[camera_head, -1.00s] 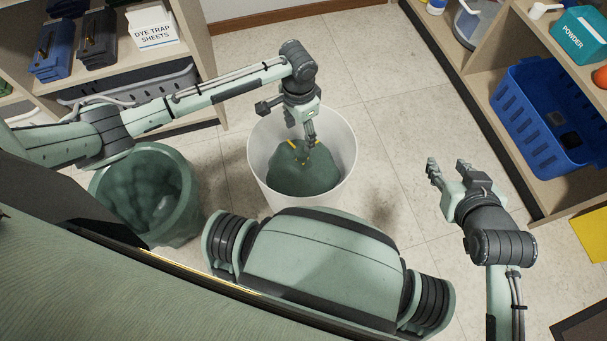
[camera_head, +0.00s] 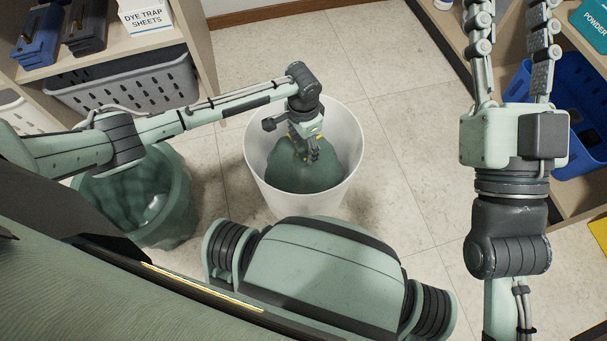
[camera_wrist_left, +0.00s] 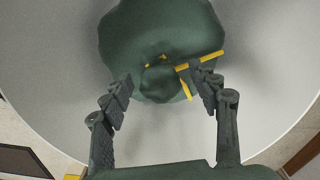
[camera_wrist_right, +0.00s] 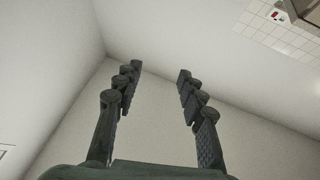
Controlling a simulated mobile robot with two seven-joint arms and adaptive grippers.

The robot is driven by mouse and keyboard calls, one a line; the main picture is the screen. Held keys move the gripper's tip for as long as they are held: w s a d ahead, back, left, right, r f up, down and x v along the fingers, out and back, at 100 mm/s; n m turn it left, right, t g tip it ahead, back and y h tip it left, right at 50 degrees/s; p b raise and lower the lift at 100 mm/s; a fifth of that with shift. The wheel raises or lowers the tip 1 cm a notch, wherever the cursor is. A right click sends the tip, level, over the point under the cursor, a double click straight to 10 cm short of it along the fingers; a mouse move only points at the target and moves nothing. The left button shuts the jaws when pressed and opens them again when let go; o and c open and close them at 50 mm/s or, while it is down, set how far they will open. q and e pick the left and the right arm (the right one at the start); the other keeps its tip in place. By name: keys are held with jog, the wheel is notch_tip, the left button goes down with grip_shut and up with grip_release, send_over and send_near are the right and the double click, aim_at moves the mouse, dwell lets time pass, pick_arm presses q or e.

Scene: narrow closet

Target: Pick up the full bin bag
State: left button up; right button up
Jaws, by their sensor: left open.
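The full bin bag (camera_head: 305,172) is dark green with yellow ties and sits inside the white round bin (camera_head: 258,185) on the floor. In the left wrist view the bag (camera_wrist_left: 165,40) shows its knotted neck and yellow ties (camera_wrist_left: 205,60). My left gripper (camera_head: 312,155) points down into the bin at the top of the bag. In the left wrist view my left gripper (camera_wrist_left: 160,90) is open, its fingers on either side of the knot, one fingertip by a yellow tie. My right gripper (camera_head: 512,30) is raised and open, empty in the right wrist view (camera_wrist_right: 155,75).
A green lined bin (camera_head: 150,200) stands left of the white bin. Shelves with a grey basket (camera_head: 130,82) are at the left. A blue basket (camera_head: 585,150) sits on the right shelf. Tiled floor (camera_head: 400,130) is clear between white bin and right shelf.

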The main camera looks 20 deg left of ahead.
pick_arm(q)
jog(key=shift+f, duration=1.25)
grip_shut()
jog(key=shift+w+r, duration=0.1)
pick_arm(e)
jog(key=shift+s+d+r+t+y, duration=0.15)
jog(key=shift+s+d+r+t, duration=0.05)
jog(key=shift+r+t, duration=0.2)
jog(key=shift+s+d+r+t+y, duration=0.2)
jog(key=shift+r+t, duration=0.1)
jog(key=shift+r, duration=0.1)
